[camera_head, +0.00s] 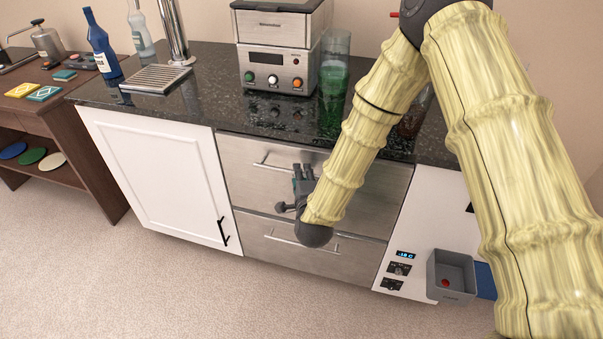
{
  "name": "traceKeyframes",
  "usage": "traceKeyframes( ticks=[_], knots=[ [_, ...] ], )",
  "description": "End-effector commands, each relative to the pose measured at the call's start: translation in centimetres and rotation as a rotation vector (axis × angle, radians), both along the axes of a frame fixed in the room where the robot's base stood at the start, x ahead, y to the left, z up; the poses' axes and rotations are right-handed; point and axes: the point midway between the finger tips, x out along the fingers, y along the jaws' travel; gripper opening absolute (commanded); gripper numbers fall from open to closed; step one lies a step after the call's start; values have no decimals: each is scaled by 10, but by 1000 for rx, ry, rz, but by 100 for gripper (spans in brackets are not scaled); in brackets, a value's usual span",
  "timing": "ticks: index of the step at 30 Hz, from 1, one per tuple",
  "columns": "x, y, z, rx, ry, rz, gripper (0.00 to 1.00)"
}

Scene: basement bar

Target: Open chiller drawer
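The chiller has two stainless steel drawers below the dark counter. The upper drawer (240,176) and the lower drawer (345,270) both look closed, their fronts about flush with the cabinet. The upper drawer's bar handle (268,165) runs across its front, its right part hidden behind my gripper and arm. The lower drawer's handle (285,242) is partly hidden by my wrist. My gripper (303,172) is in front of the upper drawer, its dark fingers pointing up beside the upper handle. I cannot tell whether it touches the handle or how far its fingers are apart.
A white cabinet door (160,180) stands left of the drawers. Right of them is a control panel (398,270) with a grey bin (450,276). A countertop appliance (280,65) and a green-filled glass (333,82) stand above. The carpet (190,290) in front is clear.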

Motion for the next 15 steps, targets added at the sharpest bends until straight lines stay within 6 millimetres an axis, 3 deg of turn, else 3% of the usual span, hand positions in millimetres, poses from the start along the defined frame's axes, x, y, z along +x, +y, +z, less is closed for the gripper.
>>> traceKeyframes(
  ticks=[6, 15],
  knots=[
    [14, 2, -3, -1, 0, 0, 34],
    [15, 2, -3, -1, 0, 0, 34]
  ],
)
